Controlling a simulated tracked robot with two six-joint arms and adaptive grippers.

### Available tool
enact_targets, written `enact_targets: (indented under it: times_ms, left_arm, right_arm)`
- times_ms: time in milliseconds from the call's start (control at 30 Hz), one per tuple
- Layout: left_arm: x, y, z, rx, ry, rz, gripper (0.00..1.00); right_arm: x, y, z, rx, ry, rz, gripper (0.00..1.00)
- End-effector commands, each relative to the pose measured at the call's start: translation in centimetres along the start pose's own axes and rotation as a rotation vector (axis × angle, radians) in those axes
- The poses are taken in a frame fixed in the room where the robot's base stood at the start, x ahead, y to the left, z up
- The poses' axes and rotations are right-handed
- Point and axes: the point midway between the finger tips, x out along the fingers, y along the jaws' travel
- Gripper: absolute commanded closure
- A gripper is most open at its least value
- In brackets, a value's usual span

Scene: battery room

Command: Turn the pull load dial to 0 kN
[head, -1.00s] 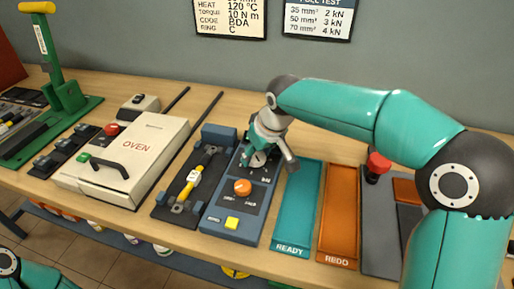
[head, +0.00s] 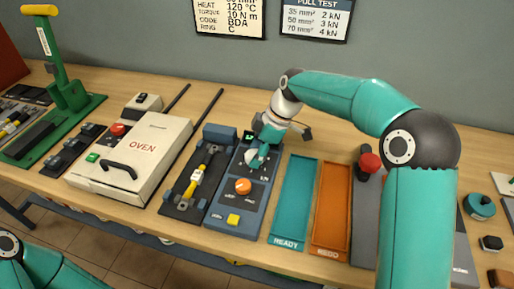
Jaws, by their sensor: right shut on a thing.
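The pull tester is a blue-grey box (head: 221,216) with an orange knob (head: 243,186), a yellow button (head: 233,219) and a small green-lit display (head: 249,136). My right gripper (head: 257,160) is shut on the pale load dial (head: 254,162) in the upper part of the panel, coming down from above. The gripper covers much of the dial, so its pointer and setting cannot be read. The "kN" label shows just below right of it. My left gripper is out of view; only part of my left arm shows at the bottom left corner.
A test bed with a yellow-sleeved cable (head: 197,180) adjoins the panel on the left, then a white oven (head: 150,145). A teal READY tray (head: 294,200) and an orange REDO tray (head: 332,207) lie empty at right. A red knob (head: 370,162) stands beyond them.

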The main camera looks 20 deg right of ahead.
Motion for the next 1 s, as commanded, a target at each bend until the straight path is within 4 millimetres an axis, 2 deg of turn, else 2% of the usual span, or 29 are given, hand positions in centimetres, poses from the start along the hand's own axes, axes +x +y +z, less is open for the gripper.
enact_targets:
  times_ms: [100, 500, 1000]
  left_arm:
    - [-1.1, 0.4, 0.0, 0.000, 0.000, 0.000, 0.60]
    - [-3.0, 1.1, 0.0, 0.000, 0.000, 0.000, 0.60]
    - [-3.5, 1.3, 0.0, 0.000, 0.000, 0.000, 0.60]
  right_arm:
    - [-0.1, -0.1, 0.0, -0.102, -0.004, -0.053, 0.83]
    - [0.0, 0.0, 0.0, -0.373, -0.004, -0.165, 0.83]
    - [0.2, 0.0, 0.1, -0.465, -0.006, -0.202, 0.83]
